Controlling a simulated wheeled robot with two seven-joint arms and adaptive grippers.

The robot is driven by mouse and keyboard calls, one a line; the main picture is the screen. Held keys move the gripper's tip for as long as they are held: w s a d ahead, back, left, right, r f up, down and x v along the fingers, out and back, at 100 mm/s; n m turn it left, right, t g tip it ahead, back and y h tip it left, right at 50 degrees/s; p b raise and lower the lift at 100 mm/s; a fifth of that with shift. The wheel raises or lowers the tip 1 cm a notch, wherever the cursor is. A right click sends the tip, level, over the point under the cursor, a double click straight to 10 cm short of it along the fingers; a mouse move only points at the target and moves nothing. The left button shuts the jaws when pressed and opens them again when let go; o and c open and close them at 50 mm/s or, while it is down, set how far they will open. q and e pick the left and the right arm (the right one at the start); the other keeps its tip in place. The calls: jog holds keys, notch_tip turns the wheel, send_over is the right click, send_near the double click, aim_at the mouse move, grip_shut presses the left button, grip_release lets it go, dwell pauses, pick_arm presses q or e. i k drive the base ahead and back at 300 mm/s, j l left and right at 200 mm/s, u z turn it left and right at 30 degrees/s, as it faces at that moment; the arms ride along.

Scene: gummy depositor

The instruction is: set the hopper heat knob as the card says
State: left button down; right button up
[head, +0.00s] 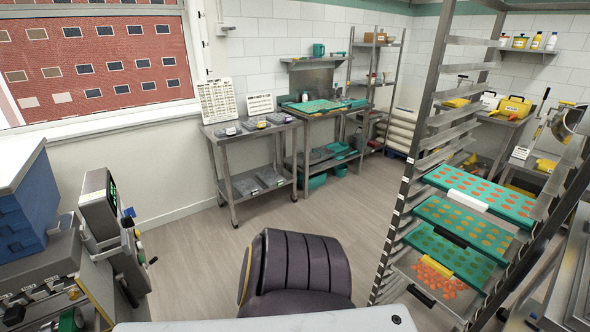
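A grey machine with an upright control box (98,205) stands at the left; its dark screen shows small green marks, too small to read. A small blue part (129,212) and dark knob-like parts (128,223) sit on its right side. I cannot tell which, if any, is the hopper heat knob, or its setting. Two white printed cards stand at the back wall: a larger card (217,101) and a smaller card (260,103). Their print is too small to read, and I cannot tell which concerns the heat. Neither of my grippers is in view.
Blue stacked crates (22,205) stand at the far left. A steel cart (250,160) is below the cards. A tall rack (480,205) with green trays of orange and olive pieces stands at the right.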

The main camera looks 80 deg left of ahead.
aim_at(127, 222)
jog(key=l+u, duration=0.15)
jog(key=u, duration=0.4)
jog(key=l+u, duration=0.1)
jog(key=u, duration=0.5)
jog(key=k+u, duration=0.1)
jog(key=u, duration=0.45)
jog(key=k+l+u, duration=0.1)
jog(key=u, duration=0.45)
jog(key=k+u, duration=0.1)
jog(key=u, duration=0.5)
jog(key=k+u, duration=0.1)
jog(key=u, duration=0.45)
jog(key=k+u, duration=0.1)
jog(key=u, duration=0.45)
jog(key=j+u, duration=0.15)
jog(key=u, duration=0.45)
jog(key=i+l, duration=0.1)
jog(key=l, duration=0.25)
jog(key=i+l, duration=0.15)
jog(key=l, duration=0.2)
jog(key=i+l, duration=0.1)
jog(key=l, duration=0.25)
